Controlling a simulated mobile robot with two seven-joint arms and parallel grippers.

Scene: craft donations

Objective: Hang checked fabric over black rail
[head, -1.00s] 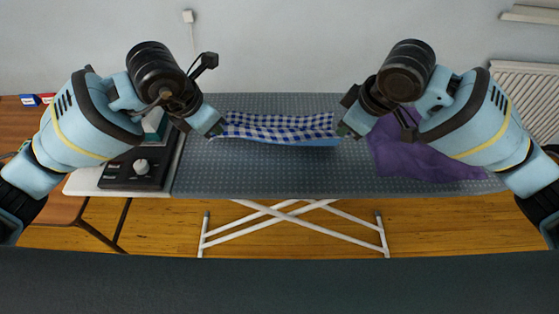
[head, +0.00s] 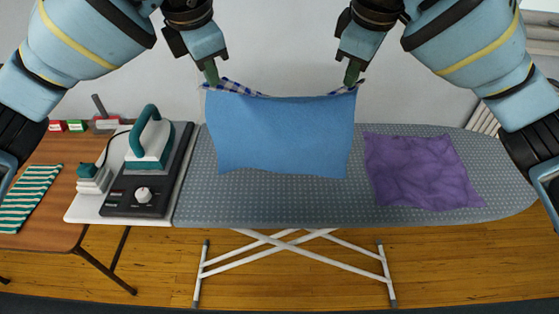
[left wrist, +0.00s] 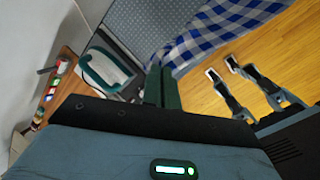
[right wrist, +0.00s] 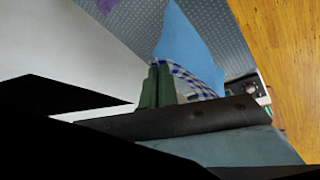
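The checked fabric (head: 280,135) hangs between my two grippers above the ironing board, its plain blue side facing the head camera. A blue-and-white checked strip shows at its folded top edge. My left gripper (head: 211,76) is shut on its top left corner, and my right gripper (head: 351,75) is shut on its top right corner. The top edge sags slightly between them. The left wrist view shows the checked side (left wrist: 225,35); the right wrist view shows mostly the blue side (right wrist: 188,48). I cannot make out a black rail in any view.
The ironing board (head: 250,205) lies below, with a purple cloth (head: 420,172) at its right. A teal iron (head: 150,140) on a dark base stands at its left. A striped cloth (head: 30,195) and small boxes (head: 75,126) are on the wooden table (head: 50,240).

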